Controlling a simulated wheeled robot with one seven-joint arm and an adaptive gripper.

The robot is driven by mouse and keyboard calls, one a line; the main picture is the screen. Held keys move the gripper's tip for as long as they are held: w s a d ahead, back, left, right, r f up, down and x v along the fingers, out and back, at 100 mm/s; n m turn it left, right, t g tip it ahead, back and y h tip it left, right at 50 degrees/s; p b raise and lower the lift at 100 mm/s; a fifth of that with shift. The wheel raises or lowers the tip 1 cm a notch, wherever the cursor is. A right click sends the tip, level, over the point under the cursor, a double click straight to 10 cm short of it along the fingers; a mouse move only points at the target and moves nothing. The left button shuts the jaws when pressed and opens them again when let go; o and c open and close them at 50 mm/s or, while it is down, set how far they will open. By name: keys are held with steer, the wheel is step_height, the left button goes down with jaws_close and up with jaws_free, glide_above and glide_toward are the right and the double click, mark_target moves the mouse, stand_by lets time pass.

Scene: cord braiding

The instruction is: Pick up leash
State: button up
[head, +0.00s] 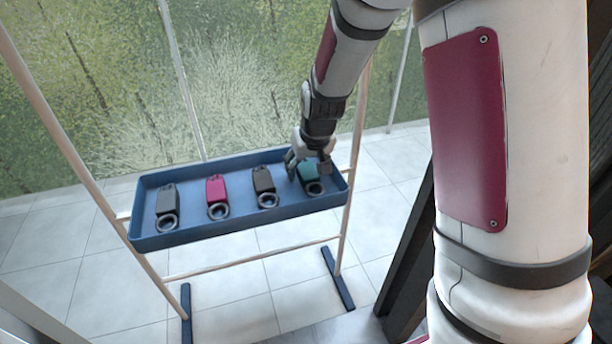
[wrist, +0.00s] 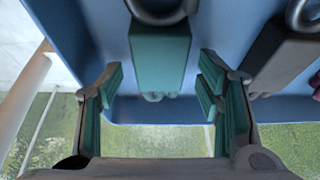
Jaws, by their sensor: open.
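Several leashes, each a flat handle with a grey ring, lie in a row in a blue tray (head: 150,241). From the left in the head view they are a dark grey leash (head: 167,203), a magenta leash (head: 215,190), a black leash (head: 263,181) and a teal leash (head: 309,174). My gripper (head: 308,168) is over the teal leash and partly hides it. In the wrist view my gripper (wrist: 160,98) is open, with the teal leash (wrist: 160,60) between its fingers and apart from them. I cannot tell its exact height above the leash.
The tray hangs in a pale frame with posts (head: 78,165) at both sides. The right post is close to my gripper. In the wrist view the black leash (wrist: 280,55) lies close beside the right fingers. The tray's raised walls surround the leashes.

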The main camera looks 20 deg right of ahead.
mark_target(307, 169)
steer(key=shift+r, duration=0.1)
steer(key=shift+c, duration=0.2)
steer(key=c, duration=1.3)
step_height(307, 169, up, 10)
steer(key=p, duration=0.4)
